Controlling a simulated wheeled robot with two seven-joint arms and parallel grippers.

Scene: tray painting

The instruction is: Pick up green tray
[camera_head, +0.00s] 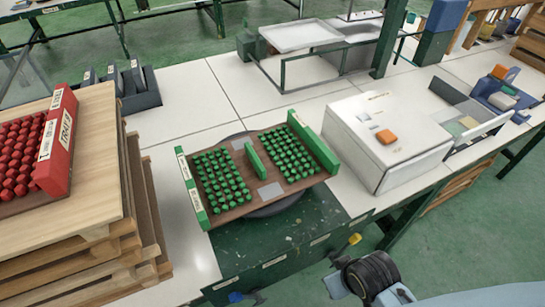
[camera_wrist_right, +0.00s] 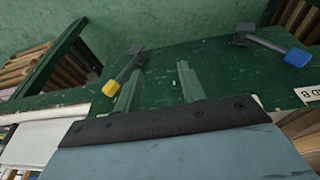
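The green tray (camera_head: 314,143) sits on a dark round turntable (camera_head: 276,207) in the middle of the head view. It has a brown base, two green end walls, a green middle handle (camera_head: 255,160) and rows of small green pieces on both sides. My right gripper (camera_wrist_right: 160,68) shows in the right wrist view, with its two fingers apart and nothing between them. My right arm is at the bottom right of the head view, in front of the bench and away from the tray. My left gripper is not in view.
A red tray (camera_head: 62,128) sits on a stack of wooden boards (camera_head: 100,188) at left. A white box with an orange button (camera_head: 386,137) stands right of the green tray. Yellow-ended (camera_head: 354,239) and blue-ended (camera_head: 236,297) levers are at the bench front.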

